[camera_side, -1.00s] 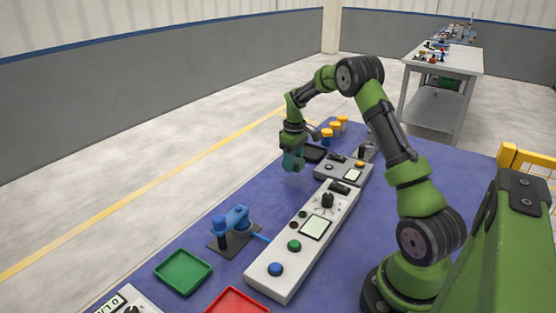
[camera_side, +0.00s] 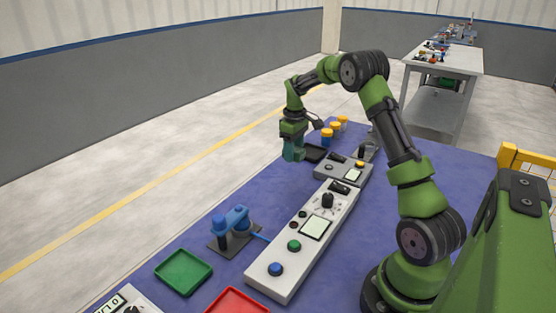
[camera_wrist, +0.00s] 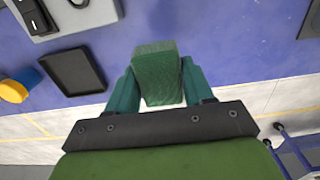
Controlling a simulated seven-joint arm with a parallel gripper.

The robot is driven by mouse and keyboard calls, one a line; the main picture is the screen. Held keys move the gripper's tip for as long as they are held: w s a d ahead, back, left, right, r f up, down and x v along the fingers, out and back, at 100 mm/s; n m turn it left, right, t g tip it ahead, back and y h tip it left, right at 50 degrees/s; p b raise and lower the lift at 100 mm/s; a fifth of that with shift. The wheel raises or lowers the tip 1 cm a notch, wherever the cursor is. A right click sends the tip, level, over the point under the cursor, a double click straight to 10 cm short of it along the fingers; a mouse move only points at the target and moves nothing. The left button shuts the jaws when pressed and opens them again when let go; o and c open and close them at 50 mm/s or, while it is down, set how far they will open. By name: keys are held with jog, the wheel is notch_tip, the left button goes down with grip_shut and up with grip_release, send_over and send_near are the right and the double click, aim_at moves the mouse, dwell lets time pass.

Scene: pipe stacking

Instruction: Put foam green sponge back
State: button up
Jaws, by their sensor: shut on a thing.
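In the wrist view my gripper (camera_wrist: 158,82) has its two teal fingers shut on a foam green sponge (camera_wrist: 156,75), a block that sticks out past the fingertips. In the side view my gripper (camera_side: 293,150) points down, in the air near the far left edge of the blue table. The sponge is hard to tell from the teal fingers there. A black tray (camera_wrist: 62,70) lies to the left of the sponge in the wrist view and looks empty. In the side view the tray (camera_side: 314,153) sits just right of my gripper, partly hidden by it.
Yellow-capped jars (camera_side: 334,131) stand behind the tray. A grey control box (camera_side: 343,169) and a long white panel (camera_side: 303,240) lie to the right and in front. A blue device (camera_side: 236,222), a green tray (camera_side: 183,272) and a red tray (camera_side: 237,302) are nearer the camera.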

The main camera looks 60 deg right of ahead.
jog(key=w+a+r+n, duration=0.1)
jog(key=w+a+r, duration=0.15)
jog(key=a, duration=0.65)
send_over(263, 203)
jog(key=shift+m, duration=0.5)
notch_tip(263, 203, down, 10)
jog(key=shift+f, duration=0.2)
jog(key=shift+f, duration=0.1)
jog(key=o, duration=1)
